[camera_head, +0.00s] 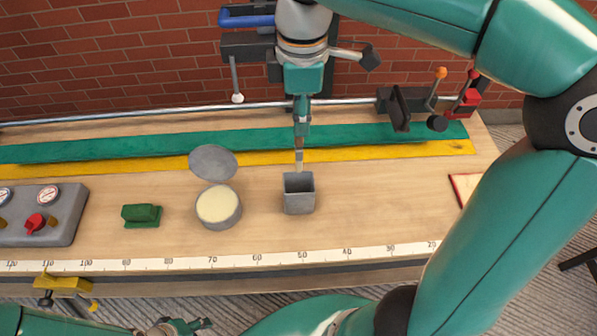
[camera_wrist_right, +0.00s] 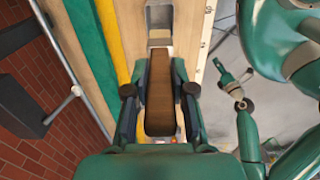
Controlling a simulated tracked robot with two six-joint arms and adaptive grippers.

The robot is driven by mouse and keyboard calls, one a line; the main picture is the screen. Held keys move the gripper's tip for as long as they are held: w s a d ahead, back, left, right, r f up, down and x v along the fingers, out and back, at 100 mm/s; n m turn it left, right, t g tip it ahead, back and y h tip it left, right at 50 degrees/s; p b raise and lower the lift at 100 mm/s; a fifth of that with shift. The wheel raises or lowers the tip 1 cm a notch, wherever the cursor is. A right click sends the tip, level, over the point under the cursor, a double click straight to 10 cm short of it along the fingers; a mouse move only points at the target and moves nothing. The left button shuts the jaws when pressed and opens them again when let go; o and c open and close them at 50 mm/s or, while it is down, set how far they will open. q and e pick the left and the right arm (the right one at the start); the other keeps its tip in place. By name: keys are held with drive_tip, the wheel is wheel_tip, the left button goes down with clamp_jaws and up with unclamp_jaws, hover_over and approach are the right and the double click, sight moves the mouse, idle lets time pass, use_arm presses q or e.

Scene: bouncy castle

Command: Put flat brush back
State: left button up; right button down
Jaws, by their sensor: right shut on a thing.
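My right gripper (camera_head: 301,118) is shut on the flat brush (camera_head: 299,155), which hangs bristles down. The brush's brown handle (camera_wrist_right: 160,95) lies between the two fingers in the right wrist view. The square grey holder (camera_head: 299,196) stands on the bench below the brush. The brush tip is at the holder's back rim in the head view; I cannot tell whether it is above or inside it. My left gripper (camera_head: 182,326) is at the bottom edge, away from the bench objects, and looks open and empty in the right wrist view (camera_wrist_right: 235,80).
A round tin (camera_head: 219,208) with pale contents stands left of the holder, its grey lid (camera_head: 213,162) behind. A green block (camera_head: 141,215) and a grey gauge box (camera_head: 42,222) are farther left. Green (camera_head: 180,144) and yellow (camera_head: 262,158) strips run behind.

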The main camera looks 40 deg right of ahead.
sight(300, 170)
wheel_tip(300, 170, down, 12)
drive_tip(key=shift+w+r+b, duration=0.1)
drive_tip(key=shift+r+b, duration=0.15)
drive_tip(key=shift+b, duration=0.15)
drive_tip(key=shift+f, duration=2.15)
drive_tip(key=c, duration=1)
unclamp_jaws()
wheel_tip(300, 170, up, 12)
drive_tip(key=shift+r+p, duration=0.15)
drive_tip(key=shift+p, duration=0.2)
